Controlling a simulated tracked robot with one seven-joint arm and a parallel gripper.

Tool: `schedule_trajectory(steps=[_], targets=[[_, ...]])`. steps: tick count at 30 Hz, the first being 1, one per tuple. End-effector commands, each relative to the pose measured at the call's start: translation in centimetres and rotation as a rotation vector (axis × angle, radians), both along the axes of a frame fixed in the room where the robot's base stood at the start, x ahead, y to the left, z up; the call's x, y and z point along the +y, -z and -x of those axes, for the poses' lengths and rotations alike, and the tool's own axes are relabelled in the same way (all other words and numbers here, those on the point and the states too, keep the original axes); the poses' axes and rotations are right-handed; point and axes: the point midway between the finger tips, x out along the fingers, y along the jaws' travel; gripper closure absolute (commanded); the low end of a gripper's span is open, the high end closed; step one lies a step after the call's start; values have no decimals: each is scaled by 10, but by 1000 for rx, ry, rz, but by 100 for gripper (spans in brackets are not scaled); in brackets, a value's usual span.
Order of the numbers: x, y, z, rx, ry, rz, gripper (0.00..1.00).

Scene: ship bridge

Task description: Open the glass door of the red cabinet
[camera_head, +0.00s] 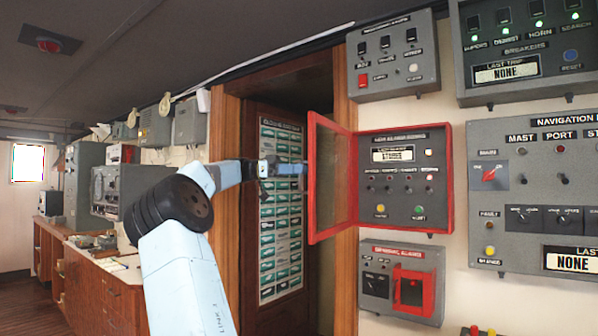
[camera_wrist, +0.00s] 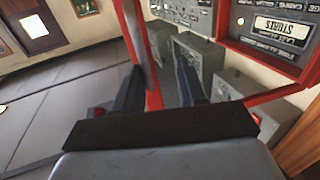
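The red cabinet (camera_head: 448,190) is a red-framed grey panel on the wall, right of the wooden doorway. Its glass door (camera_head: 313,185) has a red frame and stands swung well out from the panel, hinged on the panel's left side. The door frame also shows in the wrist view (camera_wrist: 154,98). My gripper (camera_head: 290,169) is at the door's free left edge, about mid-height. In the wrist view its two dark fingers (camera_wrist: 159,65) are apart, with the red frame edge between them and clear space beside it. Exact contact with the door is hard to tell.
A smaller grey box with a red cover (camera_head: 413,290) is mounted below the cabinet, and a grey switch box (camera_head: 394,55) above. A large navigation panel (camera_head: 540,190) is to the right. Behind my gripper is a doorway with a green-labelled board (camera_head: 281,210).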

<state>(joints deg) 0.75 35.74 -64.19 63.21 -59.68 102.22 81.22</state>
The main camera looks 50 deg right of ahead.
Motion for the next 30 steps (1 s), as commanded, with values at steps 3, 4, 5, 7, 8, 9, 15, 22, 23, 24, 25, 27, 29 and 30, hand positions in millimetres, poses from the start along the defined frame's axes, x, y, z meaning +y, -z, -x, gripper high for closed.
schedule_trajectory(steps=[3, 4, 5, 7, 8, 9, 15, 22, 23, 24, 25, 27, 29, 30], targets=[[0, 0, 0, 0, 0, 0, 64], [0, 0, 0, 0, 0, 0, 64], [0, 0, 0, 0, 0, 0, 64], [0, 0, -1, 0, 0, 0, 64], [1, 0, -1, 0, 0, 0, 64], [1, 0, -3, 1, 0, 1, 64], [11, 1, -26, 1, -1, 3, 64], [28, 1, -68, 2, 0, 4, 64], [30, 1, -74, 1, -1, 4, 64], [34, 1, -81, 1, -1, 3, 64], [35, 1, -86, 2, -1, 4, 64], [40, 1, -96, 2, 0, 4, 64], [43, 2, -105, 2, -1, 4, 64], [45, 1, -109, 1, 0, 4, 64]])
